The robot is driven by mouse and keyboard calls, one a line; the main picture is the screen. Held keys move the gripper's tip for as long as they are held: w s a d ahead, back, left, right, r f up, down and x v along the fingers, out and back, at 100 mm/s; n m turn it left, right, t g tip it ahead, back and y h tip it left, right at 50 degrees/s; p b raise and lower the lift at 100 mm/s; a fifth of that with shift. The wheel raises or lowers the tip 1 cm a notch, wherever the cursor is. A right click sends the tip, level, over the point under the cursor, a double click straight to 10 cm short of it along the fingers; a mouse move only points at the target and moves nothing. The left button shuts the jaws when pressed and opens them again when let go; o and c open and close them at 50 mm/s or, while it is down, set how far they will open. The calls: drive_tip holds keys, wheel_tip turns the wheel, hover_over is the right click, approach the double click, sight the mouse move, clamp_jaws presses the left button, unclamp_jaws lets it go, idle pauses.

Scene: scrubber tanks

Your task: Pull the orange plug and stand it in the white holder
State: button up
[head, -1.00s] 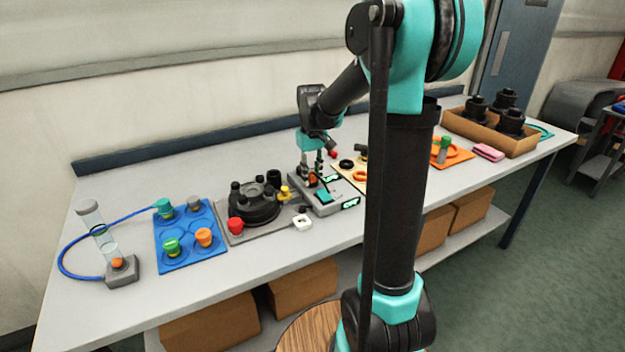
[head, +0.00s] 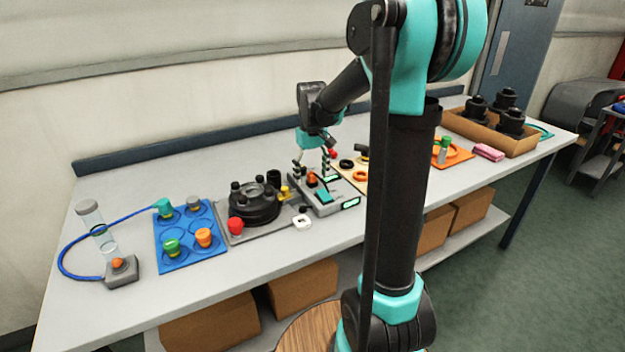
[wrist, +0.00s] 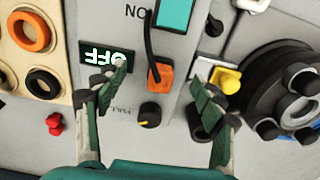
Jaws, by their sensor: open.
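The orange plug (wrist: 160,77) sits on the grey panel unit (wrist: 178,50) with a black cable running up from it. It also shows in the head view (head: 312,179), below my gripper. My gripper (wrist: 160,84) is open and empty; in the wrist view its green fingers appear on either side of the plug, apart from it. In the head view my gripper (head: 314,161) hangs over the panel unit. The white holder (head: 302,222) stands in front of the unit, left of its front edge; part of it shows at the top of the wrist view (wrist: 252,5).
A black flanged part (head: 252,206) with a yellow knob (head: 285,192) stands left of the unit. The unit carries an OFF display (wrist: 107,56) and a black knob (wrist: 150,114). A tray with orange and black rings (wrist: 30,30) lies on its other side.

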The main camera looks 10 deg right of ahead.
sight(312, 173)
wheel_tip(312, 173, up, 11)
drive_tip(key=shift+r, duration=0.15)
drive_tip(key=shift+c, duration=0.5)
drive_tip(key=shift+c, duration=1.1)
wheel_tip(312, 173, down, 2)
drive_tip(key=shift+f, duration=0.2)
drive_tip(key=c, duration=0.3)
drive_tip(key=shift+f, duration=0.3)
drive_tip(key=shift+f, duration=0.1)
drive_tip(key=shift+f, duration=4.4)
